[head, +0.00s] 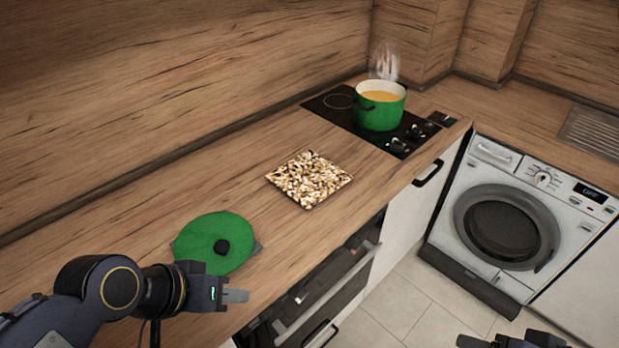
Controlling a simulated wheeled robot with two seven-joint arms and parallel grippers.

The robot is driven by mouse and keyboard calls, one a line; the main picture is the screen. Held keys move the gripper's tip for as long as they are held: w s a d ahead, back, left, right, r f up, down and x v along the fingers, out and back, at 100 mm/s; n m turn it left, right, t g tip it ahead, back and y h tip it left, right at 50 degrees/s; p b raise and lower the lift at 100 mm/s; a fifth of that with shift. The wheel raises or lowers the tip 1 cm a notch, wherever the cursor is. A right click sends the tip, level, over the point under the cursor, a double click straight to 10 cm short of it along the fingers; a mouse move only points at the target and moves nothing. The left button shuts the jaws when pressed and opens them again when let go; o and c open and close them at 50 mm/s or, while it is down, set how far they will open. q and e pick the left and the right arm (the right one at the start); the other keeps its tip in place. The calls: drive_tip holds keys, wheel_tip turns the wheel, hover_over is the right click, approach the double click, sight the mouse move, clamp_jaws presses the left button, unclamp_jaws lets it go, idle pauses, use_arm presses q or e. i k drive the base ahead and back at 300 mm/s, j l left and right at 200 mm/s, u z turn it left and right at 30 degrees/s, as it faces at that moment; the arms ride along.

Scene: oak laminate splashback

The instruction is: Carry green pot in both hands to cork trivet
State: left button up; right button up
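The green pot (379,113) stands upright on the black hob at the back, with orange-yellow contents and steam above it. A dark handle shows on its near left side. The square, speckled cork trivet (309,180) lies bare on the worktop, nearer than the pot. My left gripper (235,296) is at the lower left, by the worktop's front edge, apart from both pot and trivet. Its fingers appear as one block, so its opening is unclear. My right gripper (512,341) only partly shows at the bottom edge, over the floor, and its fingers cannot be judged.
A green lid (214,242) with a black knob lies on the worktop just beyond my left gripper, on something grey. The hob (336,106) has knobs along its right side. A washing machine (507,220) stands at right. The worktop between trivet and hob is clear.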

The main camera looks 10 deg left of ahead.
sight(308, 175)
drive_tip(key=i+l+u, duration=0.1)
drive_tip(key=u, duration=0.6)
drive_tip(key=i+l+u, duration=0.3)
drive_tip(key=l, duration=0.15)
drive_tip(key=l+u, duration=0.3)
drive_tip(key=l, duration=0.15)
drive_tip(key=i+l+u, duration=0.1)
drive_tip(key=l+u, duration=0.2)
drive_tip(key=l, duration=0.25)
drive_tip(key=i+l, duration=0.1)
drive_tip(key=l, duration=1.1)
drive_tip(key=i+l+u, duration=0.15)
drive_tip(key=l, duration=1.05)
